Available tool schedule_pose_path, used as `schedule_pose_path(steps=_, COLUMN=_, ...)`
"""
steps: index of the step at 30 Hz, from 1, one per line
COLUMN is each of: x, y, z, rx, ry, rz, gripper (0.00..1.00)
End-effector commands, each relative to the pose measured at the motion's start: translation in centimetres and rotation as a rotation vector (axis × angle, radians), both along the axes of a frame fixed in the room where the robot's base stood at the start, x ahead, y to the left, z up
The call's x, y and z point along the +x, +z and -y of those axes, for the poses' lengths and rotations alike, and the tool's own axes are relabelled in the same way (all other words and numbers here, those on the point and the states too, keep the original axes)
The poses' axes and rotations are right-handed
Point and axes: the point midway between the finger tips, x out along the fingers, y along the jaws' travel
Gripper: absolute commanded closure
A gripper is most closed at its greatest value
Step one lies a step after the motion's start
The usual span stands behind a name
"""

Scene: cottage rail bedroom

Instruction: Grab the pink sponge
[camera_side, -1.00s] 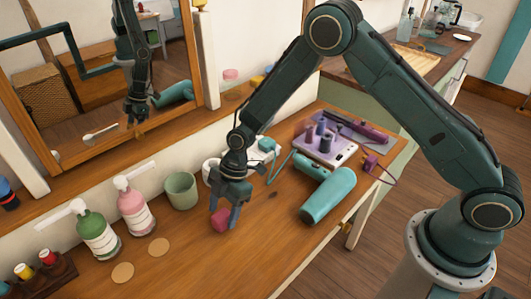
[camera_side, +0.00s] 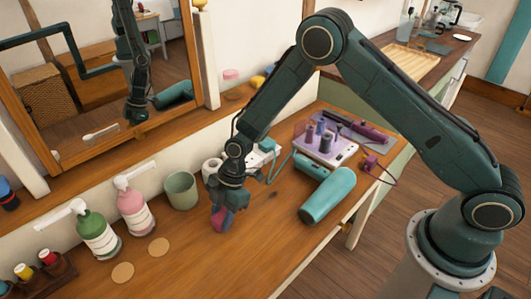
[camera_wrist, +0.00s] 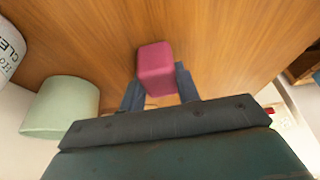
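The pink sponge (camera_side: 220,221) is a small block on the wooden table, below my gripper. In the wrist view, the sponge (camera_wrist: 156,68) lies between the two finger ends and reaches past them. My gripper (camera_side: 223,214) points down, with one finger on each side of the sponge. In the wrist view, the gripper (camera_wrist: 160,84) looks open, its fingers very close to the sponge's sides. I cannot tell whether they touch it. The fingers partly hide the sponge in the side view.
A green cup (camera_side: 181,190) stands close by at left, also in the wrist view (camera_wrist: 61,107). Pink (camera_side: 136,209) and green (camera_side: 98,233) pump bottles stand further left. A teal hair dryer (camera_side: 327,195) lies at right. The table (camera_side: 230,262) in front is clear.

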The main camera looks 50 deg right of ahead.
Motion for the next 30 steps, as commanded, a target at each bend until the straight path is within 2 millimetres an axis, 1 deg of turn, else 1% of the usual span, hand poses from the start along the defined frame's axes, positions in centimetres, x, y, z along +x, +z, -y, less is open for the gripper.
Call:
schedule_pose_path(steps=11, x=0.0, y=0.2, z=0.0, rx=0.000, ry=0.000, rz=0.000, gripper=0.89)
schedule_pose_path(steps=17, x=0.1, y=1.2, z=0.0, rx=0.001, ry=0.000, rz=0.002, gripper=0.89)
schedule_pose_path(steps=23, x=0.1, y=3.5, z=0.0, rx=0.001, ry=0.000, rz=0.003, gripper=0.89)
schedule_pose_path(steps=26, x=0.1, y=5.2, z=0.0, rx=0.001, ry=0.000, rz=0.004, gripper=0.89)
schedule_pose_path(steps=30, x=0.1, y=8.1, z=0.0, rx=0.001, ry=0.000, rz=0.005, gripper=0.89)
